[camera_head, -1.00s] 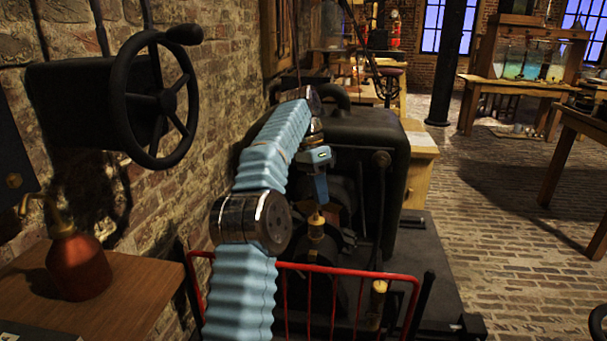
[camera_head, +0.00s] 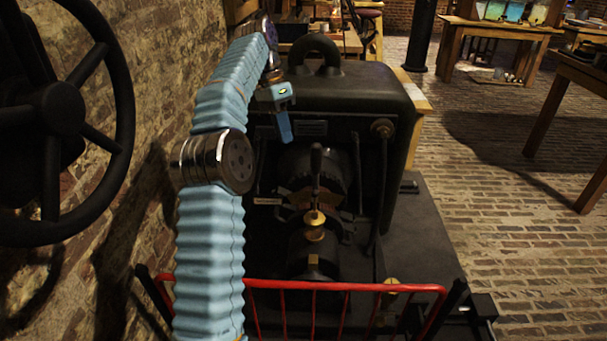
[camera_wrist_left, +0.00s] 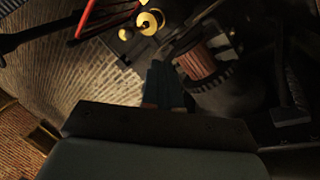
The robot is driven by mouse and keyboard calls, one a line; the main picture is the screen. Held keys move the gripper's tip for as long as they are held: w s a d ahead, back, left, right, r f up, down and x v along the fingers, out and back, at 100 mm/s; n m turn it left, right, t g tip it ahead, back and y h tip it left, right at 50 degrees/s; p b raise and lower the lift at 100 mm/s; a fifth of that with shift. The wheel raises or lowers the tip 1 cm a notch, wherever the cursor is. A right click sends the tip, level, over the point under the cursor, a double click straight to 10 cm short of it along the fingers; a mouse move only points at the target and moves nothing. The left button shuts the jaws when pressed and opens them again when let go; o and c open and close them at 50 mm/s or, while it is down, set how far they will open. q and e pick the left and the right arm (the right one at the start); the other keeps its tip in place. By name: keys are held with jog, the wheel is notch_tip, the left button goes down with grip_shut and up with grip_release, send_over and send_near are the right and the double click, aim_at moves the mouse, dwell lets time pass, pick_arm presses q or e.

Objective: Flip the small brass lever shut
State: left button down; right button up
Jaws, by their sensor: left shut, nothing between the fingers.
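Small brass fittings (camera_head: 314,218) sit at the front middle of a black machine (camera_head: 350,90), below a dark upright handle (camera_head: 316,165). I cannot tell for sure which part is the brass lever or whether it is shut. Brass pieces also show at the top of the left wrist view (camera_wrist_left: 150,22). My left gripper (camera_head: 285,135) is shut and empty, pointing down, above and left of the brass fittings and apart from them. Its blue-grey fingers (camera_wrist_left: 164,88) show in the left wrist view, beside a copper coil (camera_wrist_left: 198,64). My right gripper is not in view.
A red rail (camera_head: 330,286) runs across the front of the machine. A large black handwheel (camera_head: 60,110) is on the brick wall at the left. The brick floor (camera_head: 510,220) at the right is open, with wooden tables (camera_head: 575,115) beyond.

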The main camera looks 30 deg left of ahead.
pick_arm(q)
jog(key=b, duration=0.4)
send_near(315, 202)
jog(key=w+a+f, duration=0.2)
jog(key=a+f, duration=0.2)
jog(key=shift+s+d+f, duration=0.1)
jog(key=shift+s+d, duration=0.15)
jog(key=shift+d, duration=0.45)
jog(key=shift+s+d+f, duration=0.15)
jog(key=shift+s+d, duration=0.05)
jog(key=shift+d, duration=0.45)
jog(key=shift+s+d+f, duration=0.1)
jog(key=shift+s+d, duration=0.15)
jog(key=shift+d, duration=0.45)
jog(key=shift+s+d+t+b, duration=0.1)
jog(key=shift+s+t+b, duration=0.15)
jog(key=shift+b, duration=0.35)
jog(key=shift+y, duration=0.3)
